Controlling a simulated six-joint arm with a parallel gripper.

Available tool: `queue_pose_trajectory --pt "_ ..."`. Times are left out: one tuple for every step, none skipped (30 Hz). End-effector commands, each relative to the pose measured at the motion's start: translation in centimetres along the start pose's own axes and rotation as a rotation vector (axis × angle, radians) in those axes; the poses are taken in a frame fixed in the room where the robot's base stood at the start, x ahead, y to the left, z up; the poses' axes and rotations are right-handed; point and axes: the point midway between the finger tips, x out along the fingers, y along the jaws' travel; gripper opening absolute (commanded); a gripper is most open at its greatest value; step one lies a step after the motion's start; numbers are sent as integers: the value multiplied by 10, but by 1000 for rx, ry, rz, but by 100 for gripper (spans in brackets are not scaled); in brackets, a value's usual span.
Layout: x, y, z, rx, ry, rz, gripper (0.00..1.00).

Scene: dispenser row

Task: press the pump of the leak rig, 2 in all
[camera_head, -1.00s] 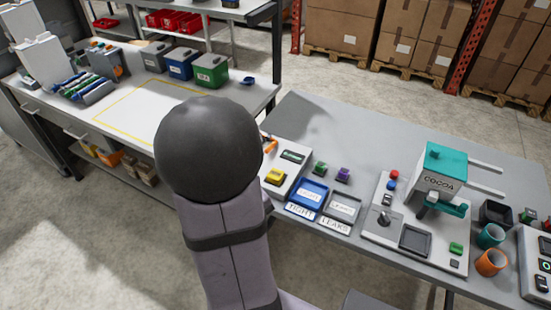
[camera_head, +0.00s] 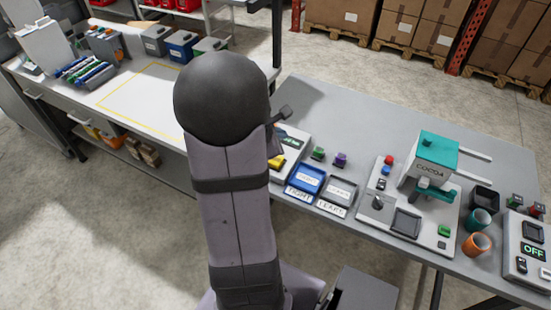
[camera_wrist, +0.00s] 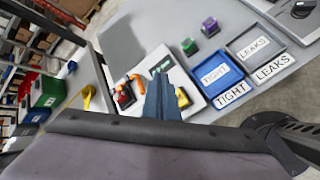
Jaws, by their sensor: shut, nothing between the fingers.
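The leak rig is a white panel that shows in the wrist view (camera_wrist: 201,105), with a small dark display, an orange hose (camera_wrist: 136,78), a red-and-black part (camera_wrist: 124,96) and a yellow part (camera_wrist: 182,97). I cannot tell for sure which part is the pump. My gripper (camera_wrist: 160,82) is shut and empty, its blue-grey fingers over the middle of the panel, between the red-and-black and yellow parts. Contact cannot be told.
Beside the rig are a blue TIGHT tray (camera_head: 322,180), a grey LEAKS tray (camera_head: 351,191), and a green block (camera_head: 318,153) and purple block (camera_head: 340,159). A COCOA machine (camera_head: 436,155) and cups stand further right. The table behind the blocks is clear.

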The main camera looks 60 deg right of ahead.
Motion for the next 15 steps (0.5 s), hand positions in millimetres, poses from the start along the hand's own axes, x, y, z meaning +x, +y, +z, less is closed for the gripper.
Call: queue_pose_trajectory --pt "0 5 -3 -35 11 18 0" --pt "0 7 -4 -54 17 27 0" --pt "0 10 -6 -76 23 37 0" --pt "0 11 -8 -89 29 43 0" --pt "-1 12 -9 -102 34 48 0" --pt "-1 13 -11 -114 41 53 0" --pt "-1 14 -12 -122 45 56 0" --pt "-1 14 -14 -128 52 59 0" --pt "-1 14 -15 -128 58 58 0" --pt "-1 14 -16 -127 61 58 0" --pt "-1 14 -17 -127 63 57 0" --pt "-1 14 -17 -126 65 57 0" --pt "-1 13 -17 -126 65 57 0" --pt "-1 13 -17 -125 65 56 0" --pt "-1 13 -17 -125 65 56 0"
